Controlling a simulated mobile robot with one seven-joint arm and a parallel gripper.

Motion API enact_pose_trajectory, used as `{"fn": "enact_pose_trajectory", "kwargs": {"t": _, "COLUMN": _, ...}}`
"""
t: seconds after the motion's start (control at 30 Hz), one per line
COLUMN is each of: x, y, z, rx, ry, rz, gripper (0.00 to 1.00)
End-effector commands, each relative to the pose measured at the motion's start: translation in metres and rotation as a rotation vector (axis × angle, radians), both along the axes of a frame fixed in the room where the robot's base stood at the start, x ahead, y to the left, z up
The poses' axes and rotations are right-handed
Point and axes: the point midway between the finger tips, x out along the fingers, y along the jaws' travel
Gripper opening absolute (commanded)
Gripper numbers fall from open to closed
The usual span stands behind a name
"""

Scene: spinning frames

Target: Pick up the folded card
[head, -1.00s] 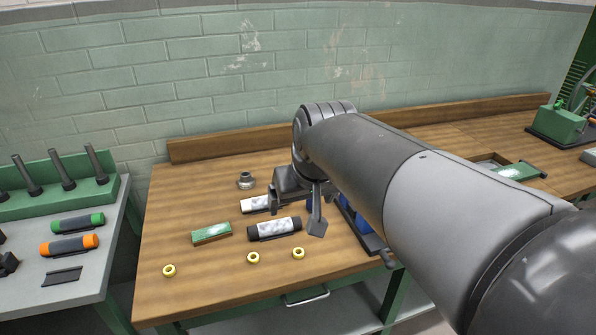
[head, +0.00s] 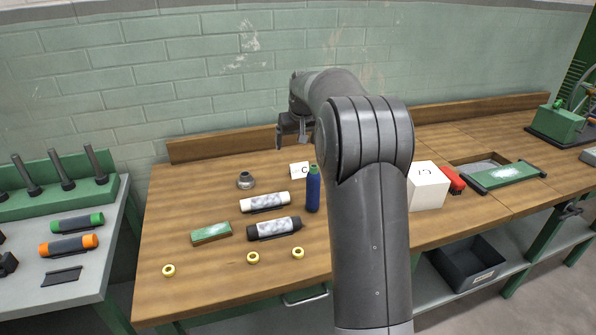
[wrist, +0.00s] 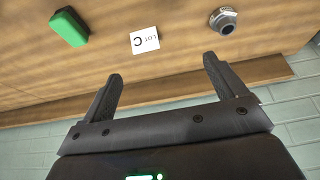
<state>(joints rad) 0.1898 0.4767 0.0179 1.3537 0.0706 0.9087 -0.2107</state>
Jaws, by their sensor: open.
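The folded card (head: 299,170) is a small white card with a dark "C" on it, toward the back of the wooden bench in the head view. In the wrist view the card (wrist: 145,40) reads "LOT C" and lies just beyond the fingertips, between their lines. My gripper (head: 291,139) is open and empty, above and behind the card near the wall in the head view. In the wrist view both fingers of my gripper (wrist: 162,68) are spread, with nothing between them.
A blue bottle (head: 313,193) stands close to the card's right front. A metal fitting (head: 246,181) and a white-labelled cylinder (head: 265,202) are to its left. A green block (wrist: 69,27) lies beside it in the wrist view. A white box (head: 427,187) stands farther right.

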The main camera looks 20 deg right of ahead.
Motion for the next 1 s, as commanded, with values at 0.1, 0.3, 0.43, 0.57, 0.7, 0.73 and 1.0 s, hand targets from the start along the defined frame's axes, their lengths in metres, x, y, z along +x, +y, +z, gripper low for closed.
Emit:
{"fn": "enact_pose_trajectory", "kwargs": {"t": 0.1, "x": 0.034, "y": -0.018, "z": -0.034, "rx": 0.004, "ry": 0.010, "rz": -0.002, "gripper": 0.89}}
{"fn": "enact_pose_trajectory", "kwargs": {"t": 0.3, "x": 0.067, "y": -0.039, "z": -0.072, "rx": 0.007, "ry": 0.015, "rz": -0.004, "gripper": 0.89}}
{"fn": "enact_pose_trajectory", "kwargs": {"t": 0.43, "x": 0.076, "y": -0.044, "z": -0.083, "rx": 0.007, "ry": 0.015, "rz": -0.003, "gripper": 0.89}}
{"fn": "enact_pose_trajectory", "kwargs": {"t": 0.57, "x": 0.080, "y": -0.045, "z": -0.092, "rx": 0.007, "ry": 0.017, "rz": -0.002, "gripper": 0.89}}
{"fn": "enact_pose_trajectory", "kwargs": {"t": 0.7, "x": 0.087, "y": -0.045, "z": -0.110, "rx": 0.007, "ry": 0.019, "rz": -0.002, "gripper": 0.89}}
{"fn": "enact_pose_trajectory", "kwargs": {"t": 0.73, "x": 0.089, "y": -0.046, "z": -0.114, "rx": 0.007, "ry": 0.018, "rz": -0.002, "gripper": 0.89}}
{"fn": "enact_pose_trajectory", "kwargs": {"t": 1.0, "x": 0.102, "y": -0.046, "z": -0.142, "rx": 0.007, "ry": 0.016, "rz": -0.003, "gripper": 0.89}}
